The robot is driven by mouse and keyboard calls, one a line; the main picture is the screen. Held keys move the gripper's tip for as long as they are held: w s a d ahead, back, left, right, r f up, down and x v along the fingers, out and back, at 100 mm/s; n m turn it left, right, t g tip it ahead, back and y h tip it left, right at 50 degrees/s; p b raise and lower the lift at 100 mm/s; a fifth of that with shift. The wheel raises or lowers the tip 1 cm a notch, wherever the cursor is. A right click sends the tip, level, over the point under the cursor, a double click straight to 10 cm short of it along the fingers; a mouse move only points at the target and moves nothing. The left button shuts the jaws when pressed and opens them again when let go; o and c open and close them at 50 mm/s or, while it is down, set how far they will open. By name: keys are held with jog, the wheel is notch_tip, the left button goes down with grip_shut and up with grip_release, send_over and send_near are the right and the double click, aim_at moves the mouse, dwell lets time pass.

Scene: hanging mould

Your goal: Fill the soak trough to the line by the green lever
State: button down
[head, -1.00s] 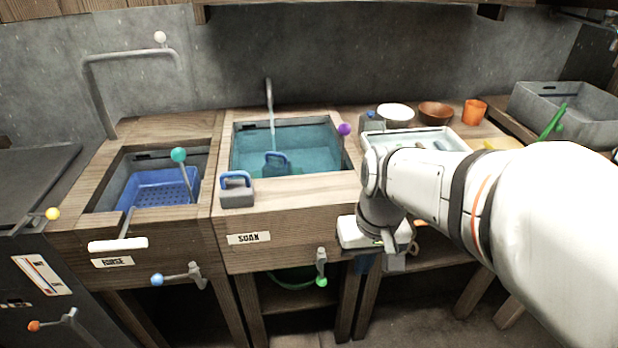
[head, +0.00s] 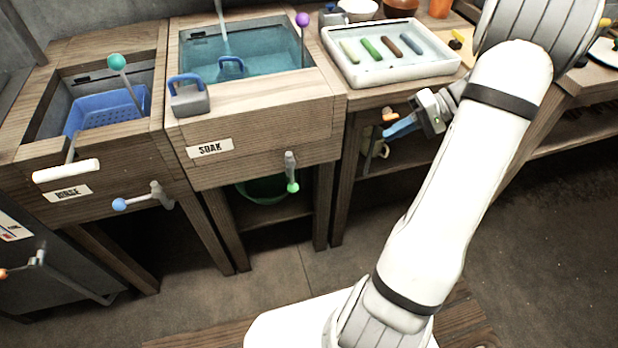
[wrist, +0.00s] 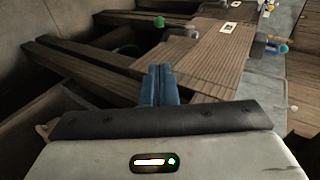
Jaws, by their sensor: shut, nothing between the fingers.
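The soak trough (head: 262,112) is a wooden basin labelled SOAK with blue-green water (head: 262,72) in it. A thin pale stream (head: 223,40) comes down into it from above. The fill line cannot be made out. The green lever (head: 291,172) hangs down on the trough's front, its green ball at the bottom; that ball also shows in the wrist view (wrist: 159,21). My gripper (head: 393,131), with blue fingers, is to the right of the lever and apart from it, below the tray's bench. In the wrist view its fingers (wrist: 161,84) are together and empty.
A rinse basin (head: 50,145) with a blue basket (head: 105,108) stands left, with a blue-ball lever (head: 140,197) on its front. A purple-ball lever (head: 302,35) is at the trough's right edge. A blue-handled block (head: 190,97) sits on its rim. A white tray (head: 395,75) stands right.

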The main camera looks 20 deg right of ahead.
jog(key=b, duration=0.6)
send_near(291, 174)
jog(key=a+f, duration=0.4)
jog(key=f, duration=0.4)
jog(key=shift+w+f, duration=0.2)
jog(key=shift+w, duration=0.1)
jog(key=shift+a, duration=0.15)
